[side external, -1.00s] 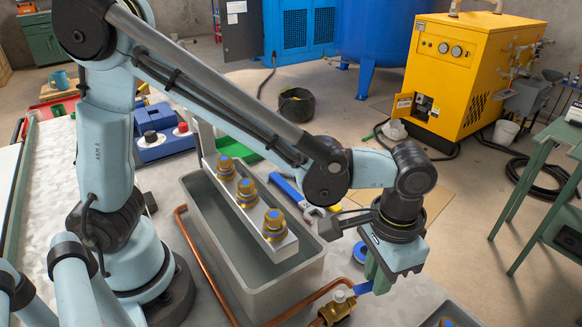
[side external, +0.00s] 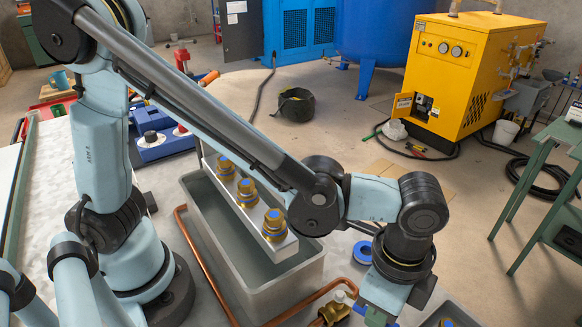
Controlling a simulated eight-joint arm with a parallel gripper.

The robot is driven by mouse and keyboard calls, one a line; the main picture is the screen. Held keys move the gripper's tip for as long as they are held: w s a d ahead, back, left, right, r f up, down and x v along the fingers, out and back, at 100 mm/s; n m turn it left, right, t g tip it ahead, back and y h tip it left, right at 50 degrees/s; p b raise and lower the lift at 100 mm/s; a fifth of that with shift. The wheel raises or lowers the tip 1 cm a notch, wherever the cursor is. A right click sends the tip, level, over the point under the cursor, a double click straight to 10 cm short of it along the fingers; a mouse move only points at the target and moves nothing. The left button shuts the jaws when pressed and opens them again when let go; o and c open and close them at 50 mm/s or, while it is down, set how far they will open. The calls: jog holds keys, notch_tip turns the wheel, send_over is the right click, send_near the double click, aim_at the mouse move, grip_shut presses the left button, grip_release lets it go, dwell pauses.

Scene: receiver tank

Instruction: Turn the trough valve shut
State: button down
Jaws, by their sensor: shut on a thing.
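The brass trough valve (side external: 334,309) sits at the bottom of the side external view, at the end of a copper pipe beside the grey trough (side external: 309,277). My gripper (side external: 374,318) is just right of the valve body, low at the frame's bottom edge, pointing down. It is shut on the valve's blue handle, of which only a small part (side external: 360,309) shows. The fingertips and most of the handle are hidden by my gripper and the frame edge, so the handle's exact angle cannot be read.
A copper pipe (side external: 198,262) runs around the trough. A blue ring (side external: 362,252) lies behind my wrist. Another grey container (side external: 462,312) with a brass fitting is at the lower right.

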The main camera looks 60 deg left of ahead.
jog(key=shift+s+d+m, duration=0.1)
jog(key=shift+s+m, duration=0.45)
jog(key=shift+m, duration=0.4)
jog(key=shift+s+d+m, duration=0.1)
jog(key=shift+s+m, duration=0.4)
jog(key=shift+m, duration=0.45)
jog(key=shift+a, duration=0.1)
jog(key=c, duration=1.1)
grip_release()
jog(key=shift+o, duration=0.2)
jog(key=shift+r, duration=0.15)
notch_tip(320, 180, up, 12)
jog(key=w+a+f+n+t, duration=0.2)
jog(key=a+n+t, duration=0.1)
jog(key=a+n, duration=0.6)
jog(key=w+a+f+n+t, duration=0.2)
jog(key=a+n, duration=0.7)
jog(key=a, duration=0.8)
jog(key=shift+a+f+t, duration=0.35)
jog(key=shift+f+t, duration=0.15)
jog(key=shift+t, duration=0.6)
